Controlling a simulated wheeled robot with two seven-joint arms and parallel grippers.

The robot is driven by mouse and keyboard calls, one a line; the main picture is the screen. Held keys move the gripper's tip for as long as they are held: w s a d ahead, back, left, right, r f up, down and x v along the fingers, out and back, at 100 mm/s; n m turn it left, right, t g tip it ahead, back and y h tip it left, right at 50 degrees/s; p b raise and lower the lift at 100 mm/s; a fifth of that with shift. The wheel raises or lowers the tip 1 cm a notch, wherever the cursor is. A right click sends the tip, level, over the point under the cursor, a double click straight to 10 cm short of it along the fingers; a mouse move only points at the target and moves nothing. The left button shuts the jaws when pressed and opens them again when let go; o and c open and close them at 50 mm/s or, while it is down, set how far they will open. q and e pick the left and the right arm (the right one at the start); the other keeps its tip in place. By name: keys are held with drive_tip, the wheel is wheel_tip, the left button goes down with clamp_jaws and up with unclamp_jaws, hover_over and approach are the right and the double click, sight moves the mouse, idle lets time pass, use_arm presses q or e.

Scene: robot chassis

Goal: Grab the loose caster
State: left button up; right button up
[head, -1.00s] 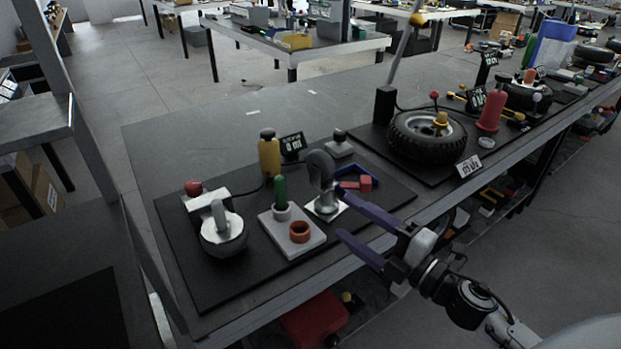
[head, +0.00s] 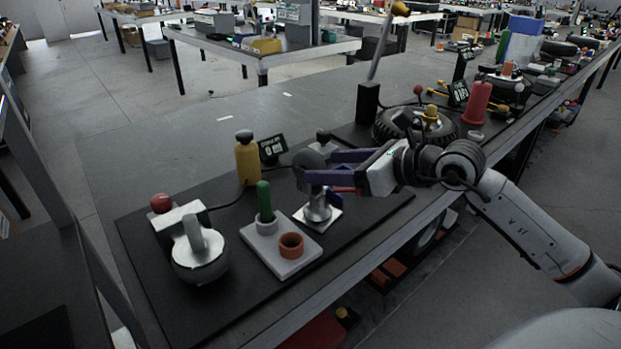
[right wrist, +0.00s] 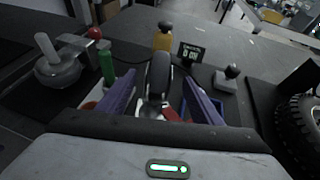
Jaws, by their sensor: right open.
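The loose caster, with a dark wheel on top and a silver stem on a pale plate, stands upright on the black mat; its stem and plate show in the head view (head: 317,212) and its wheel in the right wrist view (right wrist: 160,76). My right gripper (head: 302,172) reaches in from the right at the wheel's height. In the right wrist view its purple fingers (right wrist: 158,98) are open, one on each side of the caster, with gaps visible. In the head view the fingers partly hide the wheel. My left gripper is not in view.
A white block with a green peg (head: 264,203) and an orange ring (head: 291,245) sits just left of the caster. A yellow bottle-like object (head: 247,160) and a small display (head: 272,147) stand behind. A large tire (head: 385,126) lies farther right.

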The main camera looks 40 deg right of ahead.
sight(311, 168)
drive_tip(key=shift+p+x, duration=0.3)
drive_tip(key=shift+x, duration=2.55)
drive_tip(key=shift+s+a, duration=0.1)
